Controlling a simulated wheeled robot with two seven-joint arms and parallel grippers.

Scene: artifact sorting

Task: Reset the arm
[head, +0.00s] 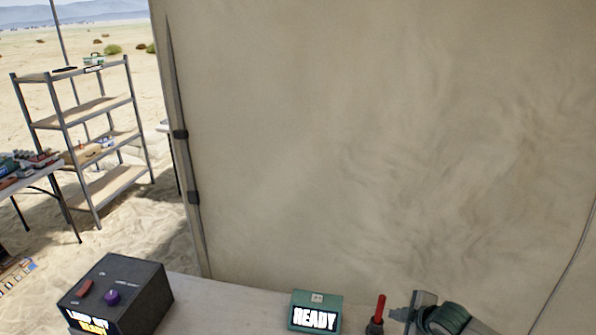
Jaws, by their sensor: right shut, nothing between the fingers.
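My right gripper (412,308) shows at the bottom right edge of the head view, low over the table. Its grey fingers are shut and hold nothing. Dark green rounded parts beside it are cut off by the lower edge. A red-handled item (379,308) with a dark base stands just left of the gripper, apart from it. A green box (317,299) with a lit READY display sits further left. My left gripper is not in view.
A black box (127,285) with a red switch, a purple knob and a lit display stands on the table (235,302) at the left. A tan tent wall (390,140) rises behind. A metal shelf (92,120) and a cluttered side table (40,178) stand beyond on sand.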

